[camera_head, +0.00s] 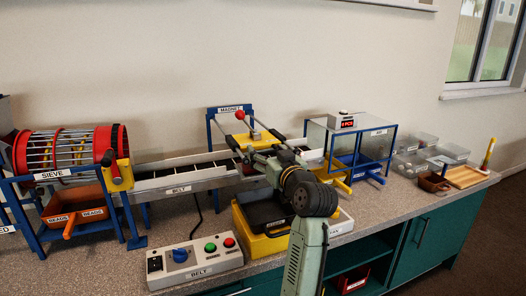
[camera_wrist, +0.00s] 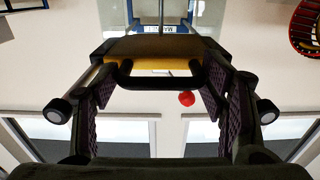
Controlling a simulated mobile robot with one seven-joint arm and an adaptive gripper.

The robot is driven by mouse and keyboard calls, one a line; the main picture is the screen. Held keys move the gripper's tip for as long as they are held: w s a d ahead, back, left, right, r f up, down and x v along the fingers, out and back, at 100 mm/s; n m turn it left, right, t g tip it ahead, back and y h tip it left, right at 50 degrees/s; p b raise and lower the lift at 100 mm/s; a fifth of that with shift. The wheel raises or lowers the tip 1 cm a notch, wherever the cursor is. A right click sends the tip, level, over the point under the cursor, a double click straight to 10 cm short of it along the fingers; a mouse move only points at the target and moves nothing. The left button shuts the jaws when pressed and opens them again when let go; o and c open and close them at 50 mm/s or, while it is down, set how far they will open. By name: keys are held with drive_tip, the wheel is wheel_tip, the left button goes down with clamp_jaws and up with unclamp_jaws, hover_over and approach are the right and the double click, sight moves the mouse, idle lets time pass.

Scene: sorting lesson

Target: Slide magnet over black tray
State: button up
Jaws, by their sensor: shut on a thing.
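The magnet (camera_head: 241,140) is a yellow block on a rail frame under the MAGNET sign, above the belt. In the wrist view the magnet (camera_wrist: 150,47) fills the space ahead of my fingers, with a black bar handle (camera_wrist: 160,83) on its near side. My gripper (camera_head: 254,157) is at the magnet's near side, its fingers shut on the handle; the wrist view shows my gripper (camera_wrist: 160,76) with one finger at each end of the bar. The black tray (camera_head: 264,214) sits on a yellow stand in front of the belt, partly hidden behind my arm.
The belt (camera_head: 178,184) runs behind the tray. The belt control box (camera_head: 194,262) stands at front left. A red sieve drum (camera_head: 70,150) and an orange beads tray (camera_head: 75,208) are at left. A blue-framed clear box (camera_head: 350,143) stands right of the magnet.

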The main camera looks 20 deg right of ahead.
drive_tip(key=s, duration=0.7)
drive_tip(key=shift+d+f+b, duration=0.15)
drive_tip(key=shift+d+b, duration=0.05)
drive_tip(key=shift+b, duration=0.1)
drive_tip(key=o, duration=1.4)
drive_tip(key=shift+f, duration=0.1)
drive_tip(key=s, duration=1.1)
drive_tip(key=shift+s+d+r, duration=0.1)
drive_tip(key=shift+s+r, duration=0.1)
drive_tip(key=shift+s, duration=0.2)
